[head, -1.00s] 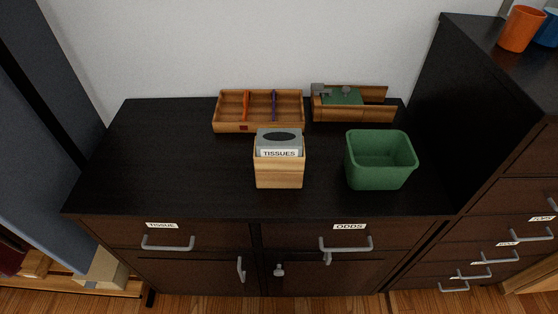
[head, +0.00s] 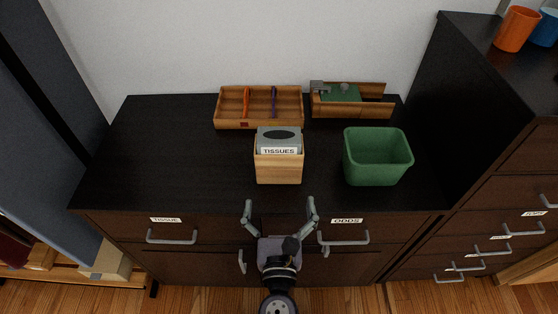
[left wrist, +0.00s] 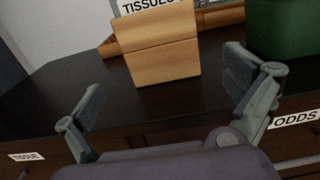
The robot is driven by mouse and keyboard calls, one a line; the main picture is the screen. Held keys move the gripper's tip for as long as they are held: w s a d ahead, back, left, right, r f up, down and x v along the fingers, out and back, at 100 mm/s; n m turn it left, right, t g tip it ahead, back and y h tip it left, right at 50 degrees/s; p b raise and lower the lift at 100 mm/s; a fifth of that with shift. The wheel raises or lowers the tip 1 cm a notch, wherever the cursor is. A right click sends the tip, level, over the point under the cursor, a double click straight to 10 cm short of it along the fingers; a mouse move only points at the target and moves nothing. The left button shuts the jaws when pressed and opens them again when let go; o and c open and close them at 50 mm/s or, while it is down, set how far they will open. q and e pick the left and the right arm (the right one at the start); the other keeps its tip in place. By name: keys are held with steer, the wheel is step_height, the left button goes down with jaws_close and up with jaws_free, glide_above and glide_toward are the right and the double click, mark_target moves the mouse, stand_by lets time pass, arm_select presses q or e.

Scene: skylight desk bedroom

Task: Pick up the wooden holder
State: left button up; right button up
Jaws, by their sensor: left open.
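The wooden holder (head: 279,170) is a light wood box standing upright on the black cabinet top, with a grey tissue box (head: 279,137) labelled TISSUES inside it. In the left wrist view the holder (left wrist: 157,48) shows straight ahead, its top cut off by the frame. My left gripper (head: 280,207) is open and empty, in front of the holder near the cabinet's front edge, with its fingers spread to either side of the holder's line. It is apart from the holder. In the left wrist view the gripper (left wrist: 165,98) has clear space between its fingers. My right gripper is not in view.
A green bin (head: 378,168) stands right of the holder. A wooden divided tray (head: 258,122) is close behind it, and another wooden tray with a green panel (head: 348,109) is at the back right. The cabinet top (head: 165,160) is bare on the left. Drawer handles project below.

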mark_target(279, 159)
arm_select(q)
steer(key=w+p, duration=0.1)
steer(key=w, duration=1.2)
steer(key=shift+w, duration=0.1)
steer(key=c, duration=0.9)
steer(key=shift+o, duration=0.2)
step_height(279, 159, up, 20)
steer(key=p, duration=0.5)
steer(key=shift+p, duration=0.35)
